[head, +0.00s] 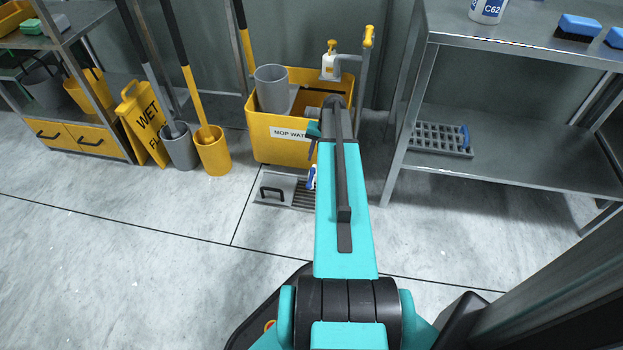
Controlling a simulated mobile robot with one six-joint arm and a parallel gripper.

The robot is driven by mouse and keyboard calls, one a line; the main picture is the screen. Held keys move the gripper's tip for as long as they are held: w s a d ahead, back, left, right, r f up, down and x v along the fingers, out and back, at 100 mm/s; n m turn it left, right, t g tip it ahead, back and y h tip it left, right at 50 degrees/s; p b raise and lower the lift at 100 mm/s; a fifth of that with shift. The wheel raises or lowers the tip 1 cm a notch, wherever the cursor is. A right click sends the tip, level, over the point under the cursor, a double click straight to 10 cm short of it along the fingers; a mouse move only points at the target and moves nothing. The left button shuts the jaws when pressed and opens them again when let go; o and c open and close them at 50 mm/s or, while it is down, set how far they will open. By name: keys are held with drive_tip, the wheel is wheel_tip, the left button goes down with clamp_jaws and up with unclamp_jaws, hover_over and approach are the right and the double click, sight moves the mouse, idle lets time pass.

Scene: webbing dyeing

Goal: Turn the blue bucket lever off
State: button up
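A yellow bucket (258,138) labelled "MOP WATER" stands on the floor at the back, just beyond the end of my arm. I cannot make out a blue lever on it for certain; my arm covers its right part. My gripper (313,146) is mostly hidden by my forearm, and only a small dark part shows in front of the bucket's front wall. Its fingers cannot be told apart. A small blue and white thing (312,178) shows just below it, partly covered by my arm; I cannot tell what it is.
A grey cup (272,90) and a white pump bottle (330,62) are at the bucket. A yellow-handled pipe (368,38) rises at its right. A floor drain (275,190) lies in front. Mop pots (213,153) and a wet-floor sign (143,122) stand left; a metal shelf (540,160) stands right.

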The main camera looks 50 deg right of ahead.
sight(310, 181)
drive_tip(key=shift+f, duration=0.1)
drive_tip(key=f+b, duration=0.1)
drive_tip(key=f, duration=0.3)
drive_tip(key=w+a+f+b, duration=0.1)
drive_tip(key=f+b, duration=0.1)
drive_tip(key=f, duration=0.3)
drive_tip(key=w+f+b, duration=0.1)
drive_tip(key=f+b, duration=0.1)
drive_tip(key=f, duration=0.2)
drive_tip(key=shift+w+a+f, duration=0.15)
drive_tip(key=shift+a+f, duration=0.05)
drive_tip(key=shift+a, duration=0.05)
